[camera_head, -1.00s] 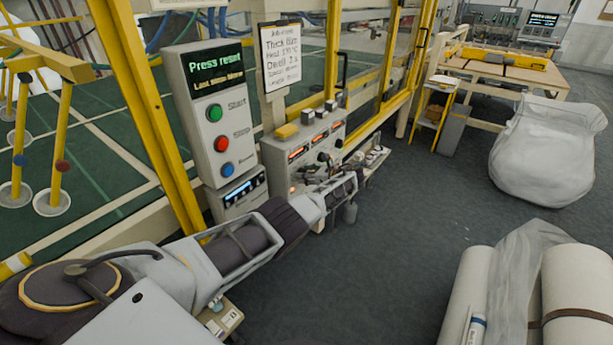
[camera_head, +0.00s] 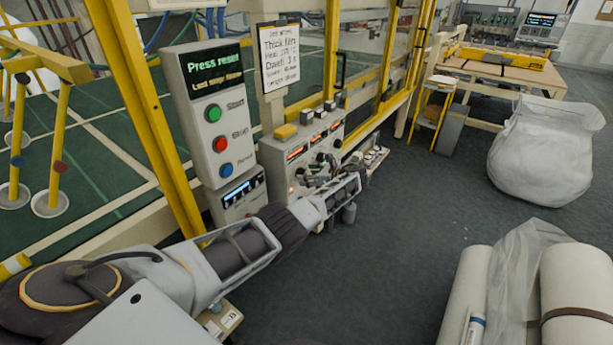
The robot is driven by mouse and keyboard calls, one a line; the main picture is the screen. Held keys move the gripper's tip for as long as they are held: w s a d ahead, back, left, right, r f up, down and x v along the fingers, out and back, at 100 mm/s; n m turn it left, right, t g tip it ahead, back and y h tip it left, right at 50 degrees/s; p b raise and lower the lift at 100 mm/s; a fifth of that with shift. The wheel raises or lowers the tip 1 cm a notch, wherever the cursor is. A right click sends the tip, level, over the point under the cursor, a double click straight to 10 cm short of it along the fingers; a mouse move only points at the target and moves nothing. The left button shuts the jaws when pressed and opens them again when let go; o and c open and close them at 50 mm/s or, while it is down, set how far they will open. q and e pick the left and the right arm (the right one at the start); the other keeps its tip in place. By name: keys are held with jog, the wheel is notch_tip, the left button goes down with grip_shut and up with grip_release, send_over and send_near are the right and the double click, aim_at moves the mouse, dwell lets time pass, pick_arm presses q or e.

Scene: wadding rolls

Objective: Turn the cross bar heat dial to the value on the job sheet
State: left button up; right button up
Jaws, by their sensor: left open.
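The dial box (camera_head: 278,170) is a pale panel with lit orange displays on its sloped top and several dark knobs on its face. I cannot tell which knob is the cross bar heat dial. The job sheet (camera_head: 279,58) hangs on a clipboard above it, with handwritten lines too small to read surely; one seems to be a heat value. My left gripper (camera_head: 318,180) is open, in front of the lower knobs of the box. It hides part of the panel, and I cannot tell whether it touches a knob. My right gripper is not in view.
A control box (camera_head: 205,110) reading "Press reset" with green, red and blue buttons stands left of the dial box. A yellow post (camera_head: 150,120) rises beside it. The grey floor between is clear.

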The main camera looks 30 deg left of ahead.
pick_arm(q)
jog(key=v, duration=1)
jog(key=shift+n, duration=0.3)
dwell(0.4)
